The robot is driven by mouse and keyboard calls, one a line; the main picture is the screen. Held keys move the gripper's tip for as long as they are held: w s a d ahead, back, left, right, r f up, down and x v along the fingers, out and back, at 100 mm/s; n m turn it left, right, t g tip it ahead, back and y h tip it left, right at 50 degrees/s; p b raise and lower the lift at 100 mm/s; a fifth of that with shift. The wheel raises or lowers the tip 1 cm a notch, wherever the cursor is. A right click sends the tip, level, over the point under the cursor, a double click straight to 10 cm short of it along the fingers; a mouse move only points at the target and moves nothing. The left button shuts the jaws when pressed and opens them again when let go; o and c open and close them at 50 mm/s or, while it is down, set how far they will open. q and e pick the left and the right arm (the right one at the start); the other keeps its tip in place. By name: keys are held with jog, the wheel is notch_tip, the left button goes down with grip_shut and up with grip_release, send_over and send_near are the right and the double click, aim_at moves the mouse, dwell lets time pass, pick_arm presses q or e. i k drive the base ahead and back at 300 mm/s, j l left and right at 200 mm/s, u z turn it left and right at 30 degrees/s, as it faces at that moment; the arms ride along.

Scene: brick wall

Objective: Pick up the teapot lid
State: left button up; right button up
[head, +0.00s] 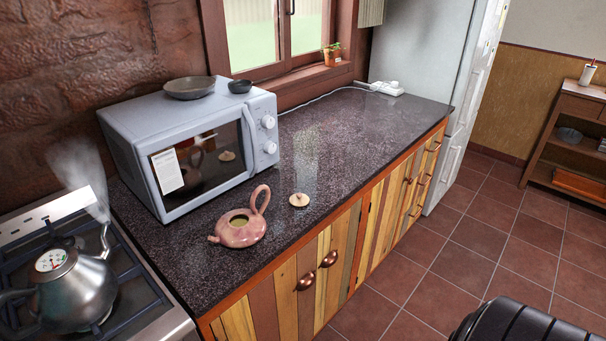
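The teapot lid (299,200) is a small, round, pale beige disc with a darker knob on top. It lies on the dark speckled countertop (340,150), close to the front edge. The pink teapot (240,231) stands open to the left of the lid, apart from it. Its handle rises in a loop at the upper right and its spout points left. Neither of my grippers is in the head view.
A microwave (190,150) stands behind the teapot, bearing a dark plate (189,87) and a small bowl (240,86). A steaming kettle (76,290) sits on the stove at left. The countertop right of the lid is clear up to a white power strip (388,88).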

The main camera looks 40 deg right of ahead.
aim_at(298, 199)
jog(key=z, duration=1.2)
